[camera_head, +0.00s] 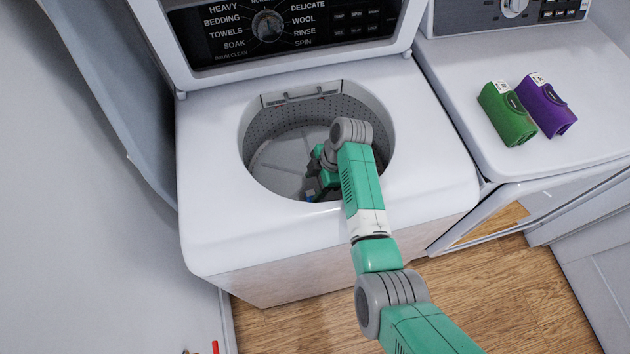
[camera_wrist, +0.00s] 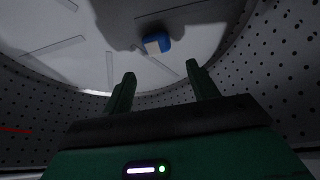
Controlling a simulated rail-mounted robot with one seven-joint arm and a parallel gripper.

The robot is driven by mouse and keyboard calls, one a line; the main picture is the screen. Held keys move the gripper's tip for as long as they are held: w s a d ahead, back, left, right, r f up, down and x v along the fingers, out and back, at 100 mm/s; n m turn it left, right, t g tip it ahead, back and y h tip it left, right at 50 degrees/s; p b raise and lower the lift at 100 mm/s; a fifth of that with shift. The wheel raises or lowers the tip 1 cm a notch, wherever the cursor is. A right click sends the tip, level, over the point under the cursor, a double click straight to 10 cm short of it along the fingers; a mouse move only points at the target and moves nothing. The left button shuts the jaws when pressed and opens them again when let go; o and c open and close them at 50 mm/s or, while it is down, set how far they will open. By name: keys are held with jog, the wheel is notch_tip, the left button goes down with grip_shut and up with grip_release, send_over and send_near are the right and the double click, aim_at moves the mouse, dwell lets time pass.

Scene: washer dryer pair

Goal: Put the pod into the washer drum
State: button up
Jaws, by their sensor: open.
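The washer drum (camera_head: 262,122) is open at the top, with a perforated wall; in the wrist view the wall (camera_wrist: 285,75) surrounds my gripper. My gripper (camera_wrist: 160,72) is inside the drum, its two fingers apart with nothing between them. The pod (camera_wrist: 155,43), blue with a whitish patch, is beyond the fingertips and apart from them, against the pale drum floor. I cannot tell whether it touches the floor. In the head view a small blue bit of the pod (camera_head: 309,195) shows by my gripper, near the front of the drum opening; my arm hides the rest.
The washer's white top (camera_head: 215,200) surrounds the opening, with its control panel (camera_head: 290,30) behind. A raised grey panel (camera_head: 115,90) stands at the left. A green container (camera_head: 507,115) and a purple container (camera_head: 546,106) lie on the white machine (camera_head: 450,75) at right.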

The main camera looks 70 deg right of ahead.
jog(key=p+v, duration=0.4)
jog(key=v, duration=0.9)
jog(key=shift+w+a+r, duration=0.1)
jog(key=shift+w+a, duration=0.05)
jog(key=shift+w, duration=0.1)
jog(key=w+a+r+m+t+h, duration=0.1)
jog(key=w+a+r+t+h, duration=0.15)
jog(key=w+r, duration=0.45)
jog(key=w+a+r+m+t+h, duration=0.1)
jog(key=w+r+h, duration=0.2)
jog(key=w+r, duration=0.35)
jog(key=w+a+r+m+t+h, duration=0.1)
jog(key=w+a+r+t, duration=0.35)
jog(key=a+r, duration=0.55)
jog(key=w+a+r+m+t+h, duration=0.1)
jog(key=w+a+r+m+t, duration=0.15)
jog(key=w+a+r, duration=0.75)
jog(key=s+a+r+m+t+y, duration=0.1)
jog(key=s+a+r+t+y, duration=0.1)
jog(key=s+a+r+t, duration=0.3)
jog(key=s+a+r+m+t+y, duration=0.1)
jog(key=s+a+r+t, duration=0.5)
jog(key=s+a+r, duration=0.7)
notch_tip(320, 180, up, 6)
jog(key=shift+a+r+y, duration=0.15)
jog(key=shift+a+y, duration=0.45)
jog(key=shift+y, duration=0.25)
